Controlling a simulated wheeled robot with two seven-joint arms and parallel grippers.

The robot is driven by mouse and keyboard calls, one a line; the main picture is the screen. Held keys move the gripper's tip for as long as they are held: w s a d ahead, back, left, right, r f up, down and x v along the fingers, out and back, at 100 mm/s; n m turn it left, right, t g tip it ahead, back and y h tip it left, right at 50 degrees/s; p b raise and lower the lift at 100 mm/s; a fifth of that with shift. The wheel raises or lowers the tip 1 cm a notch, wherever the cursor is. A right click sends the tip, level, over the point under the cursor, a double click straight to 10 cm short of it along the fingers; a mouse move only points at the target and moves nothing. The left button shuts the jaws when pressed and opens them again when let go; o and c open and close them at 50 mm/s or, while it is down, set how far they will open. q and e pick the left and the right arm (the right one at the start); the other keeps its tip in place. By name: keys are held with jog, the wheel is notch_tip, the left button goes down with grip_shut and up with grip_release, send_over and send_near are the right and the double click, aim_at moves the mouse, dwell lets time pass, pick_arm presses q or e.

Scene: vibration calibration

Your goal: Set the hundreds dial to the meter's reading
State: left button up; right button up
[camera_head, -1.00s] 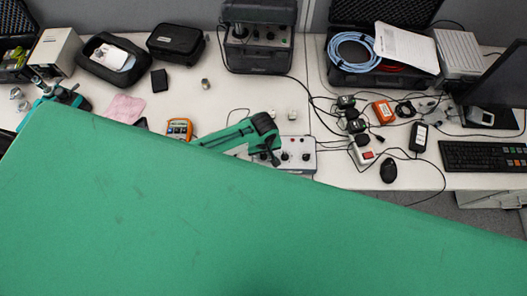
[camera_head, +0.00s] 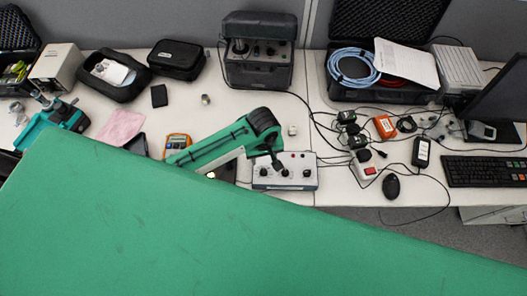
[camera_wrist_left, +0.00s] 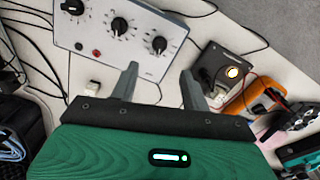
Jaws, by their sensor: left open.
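A grey-white control box (camera_head: 308,172) with black knobs stands on the table. The left wrist view shows its panel (camera_wrist_left: 90,40) close up, with three pointer knobs, one of them in the middle (camera_wrist_left: 119,26), and a red part. The scale marks are too small to read. My left gripper (camera_head: 272,160) is above the box's left part. In the left wrist view its fingers (camera_wrist_left: 160,73) are apart and empty, over the box's edge. An orange multimeter (camera_head: 178,142) lies left of the box; its reading cannot be made out. My right gripper is out of view.
A dark device with a lit round face (camera_wrist_left: 232,72) is beside the box. A black case with knobs (camera_head: 258,70) stands behind. Cables, adapters and a mouse (camera_head: 390,187) lie to the right. A large green surface hides the lower head view.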

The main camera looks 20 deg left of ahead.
pick_arm(q)
jog(key=shift+r, duration=2.15)
